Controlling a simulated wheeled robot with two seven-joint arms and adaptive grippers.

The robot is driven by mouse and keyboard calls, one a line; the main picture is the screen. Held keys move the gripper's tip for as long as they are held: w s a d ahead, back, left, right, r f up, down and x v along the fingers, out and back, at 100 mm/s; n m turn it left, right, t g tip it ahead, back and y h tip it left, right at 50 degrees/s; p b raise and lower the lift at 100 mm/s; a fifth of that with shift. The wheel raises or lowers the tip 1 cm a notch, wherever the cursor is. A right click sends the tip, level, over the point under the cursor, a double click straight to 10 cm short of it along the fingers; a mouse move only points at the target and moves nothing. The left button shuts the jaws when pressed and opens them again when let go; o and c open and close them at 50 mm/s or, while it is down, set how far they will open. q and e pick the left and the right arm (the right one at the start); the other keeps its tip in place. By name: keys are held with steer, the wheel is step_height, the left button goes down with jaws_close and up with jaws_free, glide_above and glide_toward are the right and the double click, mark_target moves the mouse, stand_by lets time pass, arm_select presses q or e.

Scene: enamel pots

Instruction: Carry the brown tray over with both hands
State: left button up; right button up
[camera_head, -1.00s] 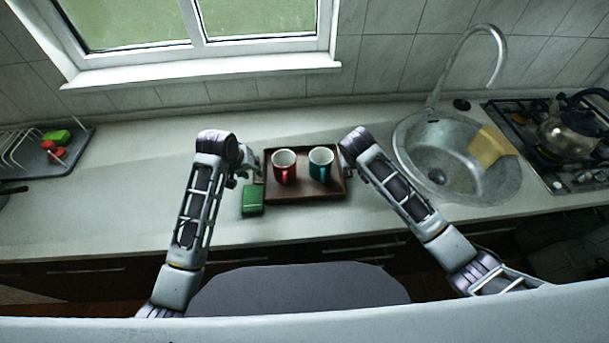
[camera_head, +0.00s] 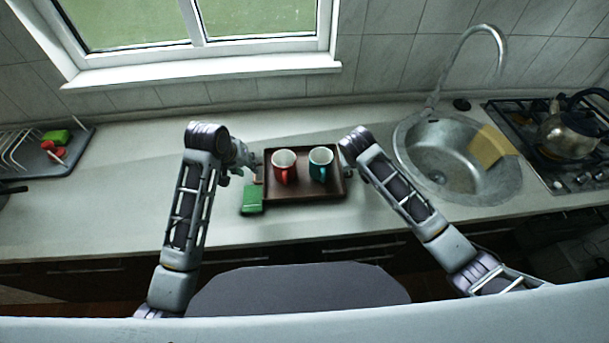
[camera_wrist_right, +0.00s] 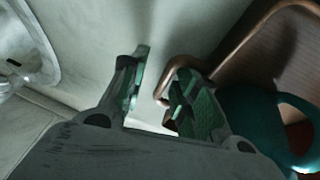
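The brown tray (camera_head: 305,197) lies on the counter in front of the window. A red mug (camera_head: 284,170) and a teal mug (camera_head: 320,168) stand upright on it. My left gripper (camera_head: 254,163) is at the tray's left side; its fingers are too small to read. My right gripper (camera_head: 349,170) is at the tray's right side, mostly hidden by its arm. In the right wrist view, the two green-padded fingers (camera_wrist_right: 160,90) are apart, with the tray's right handle (camera_wrist_right: 161,92) near the gap; I see no grip on it. The tray's rim (camera_wrist_right: 240,45) and the teal mug (camera_wrist_right: 245,110) show there too.
A green box (camera_head: 252,198) sits by the tray's front left corner, close to my left gripper. The sink (camera_head: 440,178) with its tap is to the right, then the stove with a kettle (camera_head: 567,132). A dish rack (camera_head: 40,150) is far left.

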steer(key=v, duration=1.2)
steer(key=shift+f, duration=0.15)
stand_by(0.6)
